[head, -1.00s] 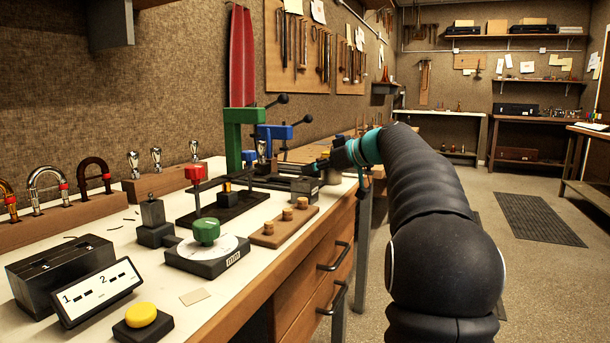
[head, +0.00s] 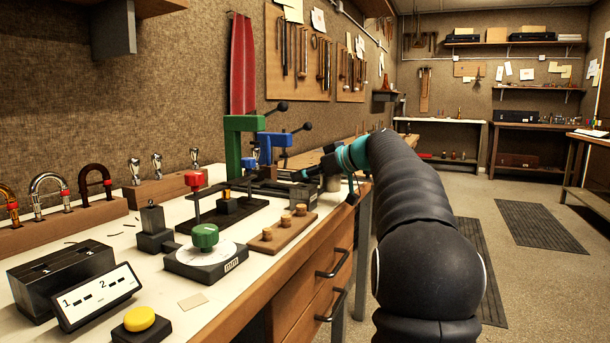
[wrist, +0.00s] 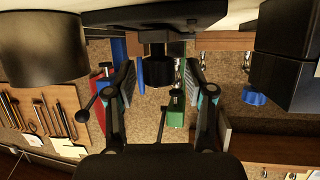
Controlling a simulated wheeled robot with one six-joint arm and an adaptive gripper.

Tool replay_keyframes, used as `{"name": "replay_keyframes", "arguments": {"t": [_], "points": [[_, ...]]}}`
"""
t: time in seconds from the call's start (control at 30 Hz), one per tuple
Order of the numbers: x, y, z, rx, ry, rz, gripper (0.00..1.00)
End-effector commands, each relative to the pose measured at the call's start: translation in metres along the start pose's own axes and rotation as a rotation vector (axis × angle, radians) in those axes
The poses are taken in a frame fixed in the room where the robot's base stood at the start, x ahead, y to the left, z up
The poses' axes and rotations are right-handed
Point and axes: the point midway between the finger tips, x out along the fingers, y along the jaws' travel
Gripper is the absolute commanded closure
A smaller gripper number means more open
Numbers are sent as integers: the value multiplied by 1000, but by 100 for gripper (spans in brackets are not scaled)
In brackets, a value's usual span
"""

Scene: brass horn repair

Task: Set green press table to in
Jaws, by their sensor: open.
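The green press (head: 233,140) stands on the bench by the wall, with a black ball-ended lever on top. A blue press (head: 275,147) stands just behind it to the right. Low dark tables (head: 262,187) extend from the presses toward the bench's front; my arm partly hides them, and their exact positions are unclear. My gripper (head: 305,175) is at the front end of these tables. In the wrist view, which looks inverted, my gripper (wrist: 158,82) is open. A black knob (wrist: 156,71) under a dark plate lies between its fingers, with no clear contact. The green press (wrist: 175,112) shows beyond.
A red-knobbed post (head: 195,181), a green-knobbed dial (head: 205,237), a peg board (head: 284,232) and a yellow button (head: 139,319) occupy the near bench. A dark cylinder (wrist: 40,47) and a dark block (wrist: 285,70) flank my gripper.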

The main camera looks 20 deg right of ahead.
Motion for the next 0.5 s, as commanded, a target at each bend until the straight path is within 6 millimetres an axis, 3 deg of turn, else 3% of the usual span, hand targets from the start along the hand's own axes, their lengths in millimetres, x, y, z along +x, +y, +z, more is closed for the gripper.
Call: {"name": "replay_keyframes", "arguments": {"t": [0.17, 0.5], "points": [[-22, 1, 0, 0, 1, 4, 46], [-88, 0, 0, -1, 1, 2, 46]]}}
